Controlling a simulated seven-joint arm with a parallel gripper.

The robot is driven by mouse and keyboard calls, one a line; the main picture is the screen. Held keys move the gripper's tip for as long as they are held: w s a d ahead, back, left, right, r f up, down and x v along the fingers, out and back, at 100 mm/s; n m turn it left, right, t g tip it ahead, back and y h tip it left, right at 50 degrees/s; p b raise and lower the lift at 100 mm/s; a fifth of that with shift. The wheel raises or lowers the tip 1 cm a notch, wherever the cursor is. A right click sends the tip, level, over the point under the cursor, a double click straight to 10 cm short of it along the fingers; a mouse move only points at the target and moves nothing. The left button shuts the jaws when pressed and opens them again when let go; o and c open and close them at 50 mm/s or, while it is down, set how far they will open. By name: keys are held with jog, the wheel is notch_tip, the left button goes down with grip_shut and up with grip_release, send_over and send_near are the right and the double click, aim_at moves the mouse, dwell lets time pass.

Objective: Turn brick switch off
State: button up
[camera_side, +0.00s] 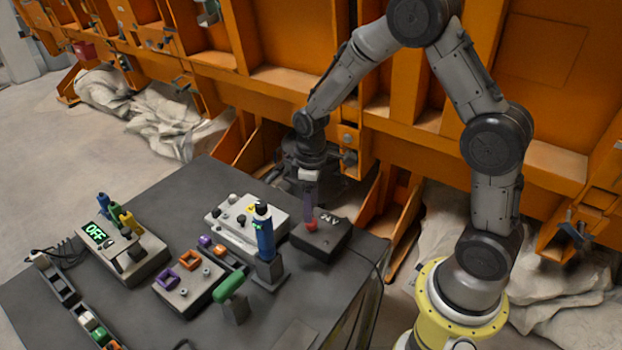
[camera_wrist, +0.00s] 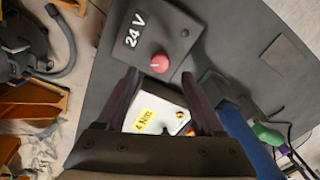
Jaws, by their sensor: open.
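A dark box marked 24 V (camera_side: 327,243) with a red knob (camera_side: 311,226) stands near the table's back right edge. I see no other part plainly marked as a brick switch, and the knob's on or off position cannot be read. My gripper (camera_side: 310,212) points down just above the red knob, its fingers partly hiding the box. In the wrist view the open fingers (camera_wrist: 160,75) lie on either side below the red knob (camera_wrist: 160,63), with nothing between them held. The 24 V box (camera_wrist: 180,35) fills the upper middle there. Contact cannot be told.
A white box (camera_side: 228,234) with a yellow label (camera_wrist: 146,121) stands beside the 24 V box. A blue upright tool (camera_side: 265,240) and a green-handled one (camera_side: 230,285) stand in front. A box reading OFF (camera_side: 138,262) is at left. Orange framework (camera_side: 290,90) rises behind.

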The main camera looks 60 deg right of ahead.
notch_tip(320, 180, up, 9)
dwell(0.3)
jog(key=shift+r, duration=0.1)
jog(key=s+a+r+t, duration=0.1)
jog(key=s+r+t, duration=0.1)
jog(key=s+r, duration=0.3)
jog(key=s+a+r+t, duration=0.1)
jog(key=s+r+t, duration=0.15)
jog(key=r, duration=0.55)
jog(key=s+a+f+m+t, duration=0.1)
jog(key=s+m, duration=0.3)
jog(key=s, duration=0.9)
jog(key=shift+a+f+m, duration=0.25)
jog(key=shift+f+m, duration=0.05)
